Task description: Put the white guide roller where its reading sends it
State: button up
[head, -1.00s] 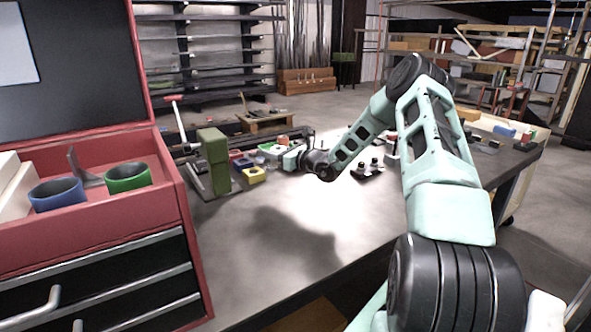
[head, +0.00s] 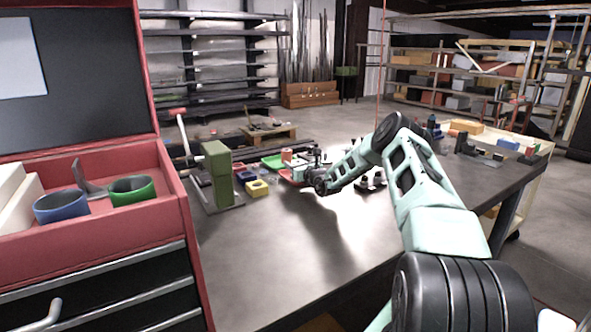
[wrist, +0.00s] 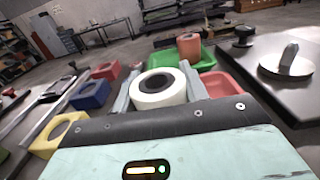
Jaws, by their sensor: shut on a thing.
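The white guide roller (wrist: 163,99) shows in the wrist view as a short white ring with a dark centre. My gripper (wrist: 160,76) is shut on it, with a grey finger at each side. In the head view my gripper is mostly hidden behind my own wrist, near the back of the bench, and I cannot make out the roller there. A green tray (wrist: 172,60) lies beyond the roller in the wrist view, with an orange roller (wrist: 188,46) standing in it. A red tray (wrist: 222,84) lies to the right. No reading is legible.
Yellow (wrist: 58,133), blue (wrist: 90,96) and red (wrist: 105,71) blocks with round holes stand left of the gripper. A dark plate with a metal post (wrist: 288,60) is at right. A green upright block (head: 218,175) stands left on the bench (head: 270,245), whose front is clear.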

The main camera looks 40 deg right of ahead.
jog(key=shift+f, duration=1.05)
jog(key=shift+f, duration=0.1)
jog(key=o, duration=1.2)
jog(key=shift+c, duration=0.2)
jog(key=shift+s, duration=0.1)
jog(key=b+v, duration=0.1)
jog(key=v, duration=1.1)
jog(key=shift+b, duration=0.3)
